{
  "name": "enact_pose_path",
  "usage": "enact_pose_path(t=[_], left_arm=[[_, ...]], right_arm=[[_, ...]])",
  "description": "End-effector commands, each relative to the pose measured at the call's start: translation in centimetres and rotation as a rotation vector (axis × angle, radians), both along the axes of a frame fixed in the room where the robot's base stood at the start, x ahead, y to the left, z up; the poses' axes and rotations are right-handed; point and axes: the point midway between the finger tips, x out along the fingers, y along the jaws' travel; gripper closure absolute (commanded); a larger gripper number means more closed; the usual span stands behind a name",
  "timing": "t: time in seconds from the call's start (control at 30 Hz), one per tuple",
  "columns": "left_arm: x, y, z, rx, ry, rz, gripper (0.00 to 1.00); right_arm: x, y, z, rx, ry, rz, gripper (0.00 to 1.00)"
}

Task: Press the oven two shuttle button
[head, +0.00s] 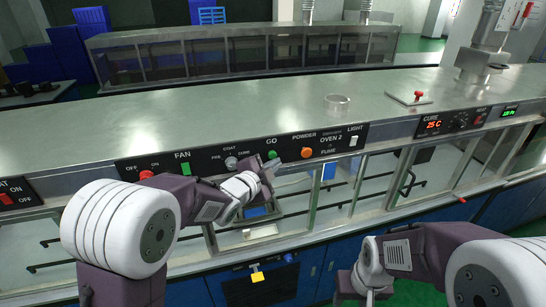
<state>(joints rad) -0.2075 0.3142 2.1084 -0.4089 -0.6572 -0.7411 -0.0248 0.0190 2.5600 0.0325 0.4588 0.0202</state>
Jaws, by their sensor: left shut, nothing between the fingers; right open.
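No shuttle label is readable. My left gripper (273,166) is shut and empty, just in front of and slightly below the green button. I cannot tell whether it touches the button. My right gripper (366,298) is open, low at the bottom edge, away from the panel.
A white light switch (353,141), a green fan switch (185,169) and a red button (146,175) are also on the panel. A metal ring (337,103) and a red-knobbed plate (412,98) sit on the steel top. Glass-fronted bays lie below the panel.

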Motion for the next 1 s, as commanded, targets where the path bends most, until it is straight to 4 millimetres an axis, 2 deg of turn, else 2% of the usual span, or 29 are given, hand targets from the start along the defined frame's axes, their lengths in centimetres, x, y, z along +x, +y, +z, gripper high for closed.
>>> enact_pose_path(t=[0.63, 1.0], left_arm=[[0.01, 0.00, -0.01, 0.000, 0.000, 0.000, 1.00], [0.81, 0.27, 0.02, 0.000, 0.000, 0.000, 1.00]], right_arm=[[0.00, 0.00, 0.00, 0.000, 0.000, 0.000, 0.51], [0.00, 0.00, -0.10, 0.000, 0.000, 0.000, 0.51]])
